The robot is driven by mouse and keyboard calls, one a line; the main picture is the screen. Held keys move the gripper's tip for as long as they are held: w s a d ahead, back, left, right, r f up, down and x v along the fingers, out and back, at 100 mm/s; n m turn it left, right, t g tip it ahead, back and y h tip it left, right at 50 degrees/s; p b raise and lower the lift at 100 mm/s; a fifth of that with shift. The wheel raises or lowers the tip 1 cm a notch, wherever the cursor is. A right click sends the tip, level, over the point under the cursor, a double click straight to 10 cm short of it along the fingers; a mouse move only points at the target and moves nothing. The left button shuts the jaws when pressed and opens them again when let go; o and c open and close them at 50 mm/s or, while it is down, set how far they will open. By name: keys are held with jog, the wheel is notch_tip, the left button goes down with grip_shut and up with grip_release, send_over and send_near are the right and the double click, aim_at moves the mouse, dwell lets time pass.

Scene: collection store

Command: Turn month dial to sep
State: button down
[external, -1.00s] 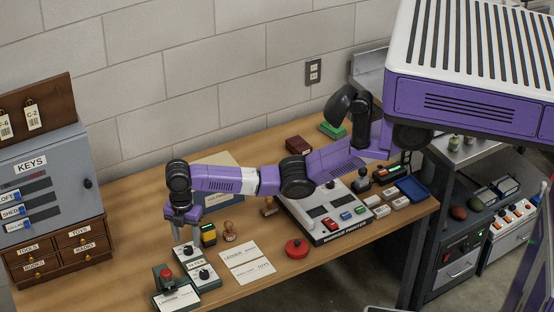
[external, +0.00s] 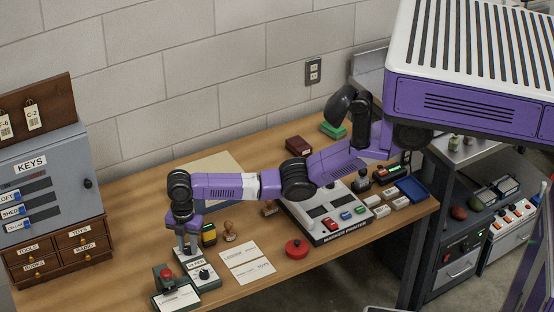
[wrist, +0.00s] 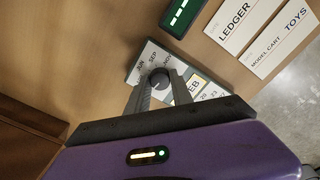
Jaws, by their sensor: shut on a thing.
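The dater (external: 208,285) is a grey-green box with white dial plates near the table's front left. In the wrist view, the month dial (wrist: 159,79) is a dark round knob on a white plate with month labels, SEP among them at its upper side. A yellow window beside it (wrist: 193,87) reads FEB. My gripper (wrist: 158,84) is shut on the month dial, one finger on each side. In the external view my gripper (external: 187,249) points down onto the rear dial, which it mostly hides. The dial's pointer is not clear.
A second dial (external: 204,273) is just in front. A device with a red knob (external: 166,272) stands to the left. Paper cards (external: 247,262) lie further right.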

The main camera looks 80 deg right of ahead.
jog(key=shift+m, duration=0.3)
jog(key=shift+r+m+p, duration=0.15)
jog(key=shift+m+p, duration=0.7)
jog(key=shift+m, duration=0.35)
jog(key=m+p, duration=0.1)
jog(key=m, duration=0.2)
jog(key=shift+m, duration=0.4)
jog(key=m+p, duration=0.1)
jog(key=m, duration=0.2)
jog(key=shift+m, duration=0.3)
jog(key=m, duration=0.3)
jog(key=shift+m+p, duration=0.3)
jog(key=shift+p, duration=0.1)
jog(key=m, duration=0.5)
jog(key=shift+p, duration=0.3)
jog(key=m, duration=0.4)
jog(key=shift+m, duration=0.3)
